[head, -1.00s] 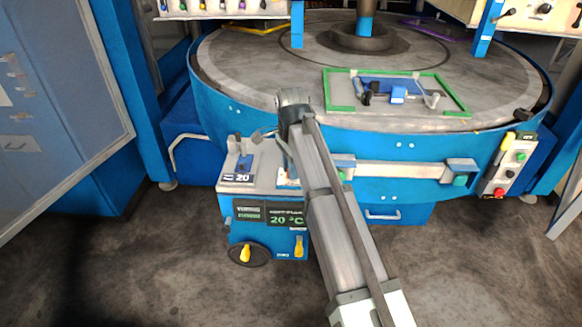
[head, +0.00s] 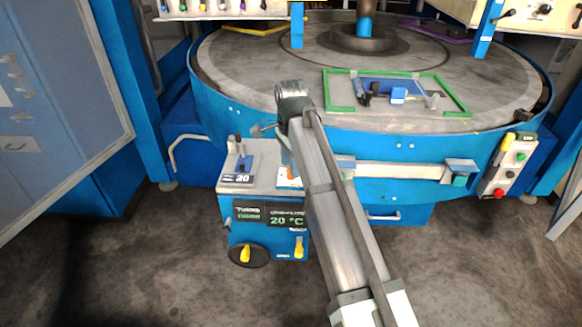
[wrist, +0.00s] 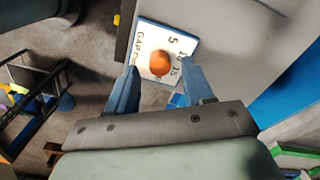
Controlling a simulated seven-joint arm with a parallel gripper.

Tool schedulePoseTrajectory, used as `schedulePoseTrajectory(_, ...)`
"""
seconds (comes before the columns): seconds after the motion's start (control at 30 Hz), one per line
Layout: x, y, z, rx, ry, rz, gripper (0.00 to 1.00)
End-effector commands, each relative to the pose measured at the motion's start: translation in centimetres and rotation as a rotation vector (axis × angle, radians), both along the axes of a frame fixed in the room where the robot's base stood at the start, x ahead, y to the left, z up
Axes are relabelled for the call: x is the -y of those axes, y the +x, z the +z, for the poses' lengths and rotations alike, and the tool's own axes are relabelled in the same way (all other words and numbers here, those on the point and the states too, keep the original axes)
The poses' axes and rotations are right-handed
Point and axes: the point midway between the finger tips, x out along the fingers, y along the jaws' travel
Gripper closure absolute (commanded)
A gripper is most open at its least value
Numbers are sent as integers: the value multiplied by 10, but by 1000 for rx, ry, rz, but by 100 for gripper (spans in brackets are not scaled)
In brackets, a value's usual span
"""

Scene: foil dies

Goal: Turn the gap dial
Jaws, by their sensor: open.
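The gap dial is an orange round knob (wrist: 160,63) on a white plate (wrist: 150,40) with "GAP" and the numbers 5, 10 and 15. In the wrist view it shows between and just beyond the fingertips of my gripper (wrist: 159,73). The blue fingers are spread, one to each side of the knob, with nothing between them; whether they are level with it I cannot tell. In the head view only a bit of the white plate (head: 289,182) and orange shows beside my arm, which hides the fingers.
The blue cabinet (head: 240,215) under the dial carries a 20 °C display (head: 286,220) and yellow handles (head: 245,254). A blue lever (head: 243,163) stands left of the dial. The large round table (head: 240,110) rises behind, with a green-framed tray (head: 455,112).

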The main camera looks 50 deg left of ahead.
Motion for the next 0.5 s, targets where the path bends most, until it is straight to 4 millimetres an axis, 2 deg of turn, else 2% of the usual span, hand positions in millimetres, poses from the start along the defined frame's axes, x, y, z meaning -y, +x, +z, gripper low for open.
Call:
schedulePoseTrajectory(0.3,-1,1,63,1,2,0,48)
schedulePoseTrajectory(0.5,-1,0,95,0,1,0,48)
